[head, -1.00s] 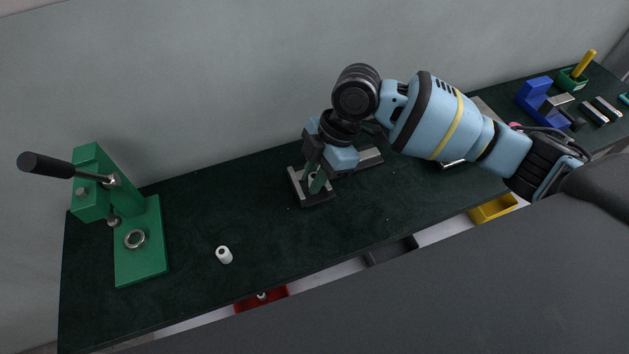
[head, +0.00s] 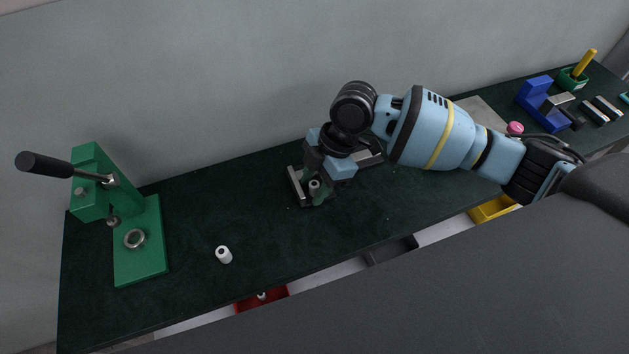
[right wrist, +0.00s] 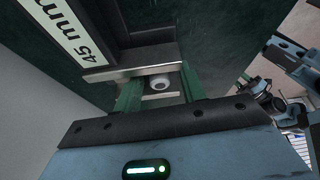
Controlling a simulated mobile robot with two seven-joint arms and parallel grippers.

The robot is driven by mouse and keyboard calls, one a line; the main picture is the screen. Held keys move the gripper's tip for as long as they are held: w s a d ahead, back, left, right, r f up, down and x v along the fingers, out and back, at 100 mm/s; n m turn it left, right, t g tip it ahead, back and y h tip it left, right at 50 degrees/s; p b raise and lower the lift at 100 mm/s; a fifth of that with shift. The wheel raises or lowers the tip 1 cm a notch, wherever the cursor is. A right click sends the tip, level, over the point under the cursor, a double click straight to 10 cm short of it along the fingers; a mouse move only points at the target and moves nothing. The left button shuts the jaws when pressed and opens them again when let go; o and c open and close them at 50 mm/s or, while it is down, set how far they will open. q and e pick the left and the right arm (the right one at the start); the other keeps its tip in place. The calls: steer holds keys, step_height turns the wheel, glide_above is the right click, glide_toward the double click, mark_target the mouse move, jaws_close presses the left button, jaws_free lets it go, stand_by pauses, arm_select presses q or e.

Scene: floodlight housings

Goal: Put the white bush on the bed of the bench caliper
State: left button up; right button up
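The bench caliper (head: 296,187) lies on the dark bench, with its metal jaw and dark bed partly hidden under my right gripper. A white bush (head: 314,184) stands at the caliper's bed, beside the metal jaw. In the right wrist view the bush (right wrist: 160,82) sits between my two green fingers, with gaps on both sides. My right gripper (right wrist: 162,91) is open around it. Its fingers look dark green in the head view (head: 316,190). A second white bush (head: 224,254) stands alone on the bench to the left. My left gripper is not in the head view.
A green lever press (head: 150,255) with a ring on its base stands at the left. A red bin (head: 262,301), a dark bin (head: 391,250) and a yellow bin (head: 492,208) sit below the front edge. A blue fixture (head: 536,98) stands far right. The bench between press and caliper is mostly clear.

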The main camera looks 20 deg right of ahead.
steer(key=shift+d+r, duration=0.15)
steer(key=shift+r, duration=0.35)
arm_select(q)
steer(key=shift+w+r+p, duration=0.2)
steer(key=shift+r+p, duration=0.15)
arm_select(e)
steer(key=v, duration=1.1)
